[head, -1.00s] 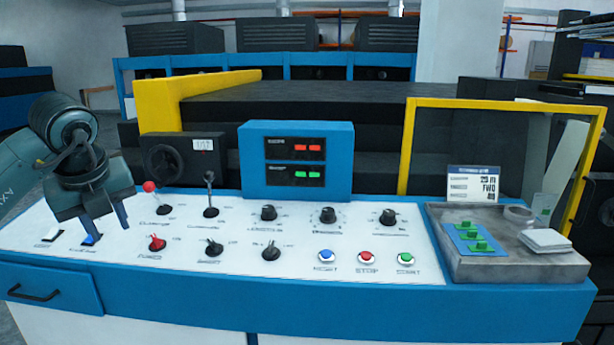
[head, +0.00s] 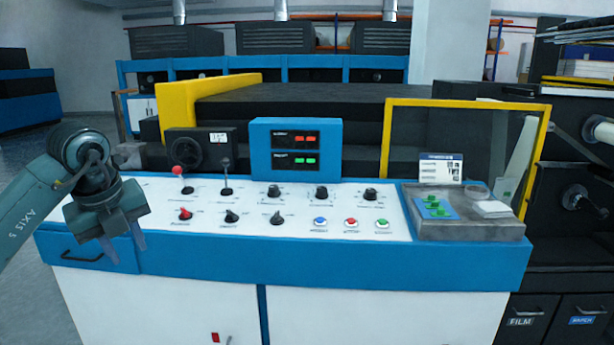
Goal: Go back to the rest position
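My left gripper (head: 124,246) shows at the left of the head view, pointing down with its two fingers apart and nothing between them. It overlaps the left end of the control console (head: 400,262) in the picture, in front of the blue drawer (head: 85,254). I see no contact between the fingers and the console. My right gripper is not in view. The console's white panel carries a red-knobbed lever (head: 178,171), a black lever (head: 226,177), several dark knobs and blue, red and green buttons (head: 350,222).
A grey tray (head: 470,229) with a green-blocked blue plate and white cards sits at the console's right end. A yellow-framed guard (head: 546,125) stands behind it. Dark bins labelled FILM (head: 521,322) are at the lower right. Bare floor (head: 25,245) lies at the left.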

